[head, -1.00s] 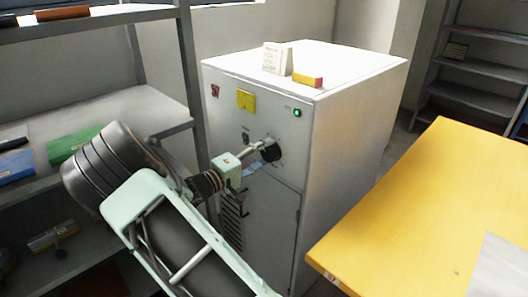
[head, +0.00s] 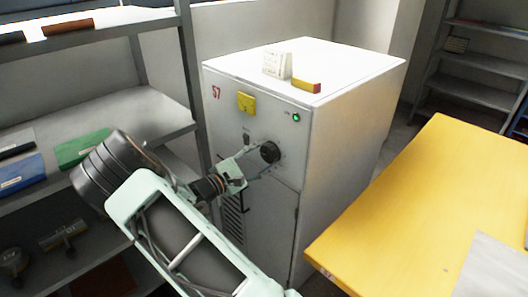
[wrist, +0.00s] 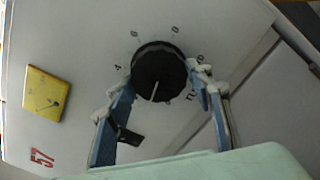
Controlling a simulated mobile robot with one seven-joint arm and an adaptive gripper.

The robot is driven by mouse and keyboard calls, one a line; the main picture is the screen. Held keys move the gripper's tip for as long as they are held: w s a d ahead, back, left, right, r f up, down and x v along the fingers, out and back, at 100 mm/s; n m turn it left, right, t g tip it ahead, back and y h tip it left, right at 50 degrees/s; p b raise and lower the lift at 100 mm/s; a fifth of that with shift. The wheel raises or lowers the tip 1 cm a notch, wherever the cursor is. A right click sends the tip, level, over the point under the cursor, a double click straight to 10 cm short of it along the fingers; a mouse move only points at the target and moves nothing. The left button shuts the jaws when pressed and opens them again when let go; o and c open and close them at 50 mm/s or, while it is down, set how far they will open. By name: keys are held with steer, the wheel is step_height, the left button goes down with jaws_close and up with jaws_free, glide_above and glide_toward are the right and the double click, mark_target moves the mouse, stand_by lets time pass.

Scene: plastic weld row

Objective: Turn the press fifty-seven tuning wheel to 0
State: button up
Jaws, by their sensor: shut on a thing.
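The tuning wheel is a round black knob (head: 270,152) on the front of the white press cabinet (head: 345,120), which bears a red 57 (head: 216,92). In the wrist view the wheel (wrist: 160,66) shows a pale pointer line towards the lower edge of the picture. Small marks ring it on the panel; they are too blurred to read surely. My gripper (head: 262,162) reaches the wheel from the left front. In the wrist view my gripper (wrist: 160,80) has its two fingers on opposite sides of the wheel, shut on it.
A yellow tag (head: 246,102), a black switch (head: 246,140) and a green lamp (head: 296,118) are on the panel. A card and a red-yellow block (head: 307,85) sit on top. A grey shelf (head: 90,120) is at left, a yellow table (head: 430,190) at right.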

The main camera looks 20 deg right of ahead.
steer(key=n+p, duration=0.3)
steer(key=n, duration=0.3)
steer(key=shift+s, duration=0.15)
steer(key=shift+f+n, duration=0.1)
steer(key=shift+n, duration=0.3)
steer(key=o, duration=1.1)
steer(key=v, duration=1.2)
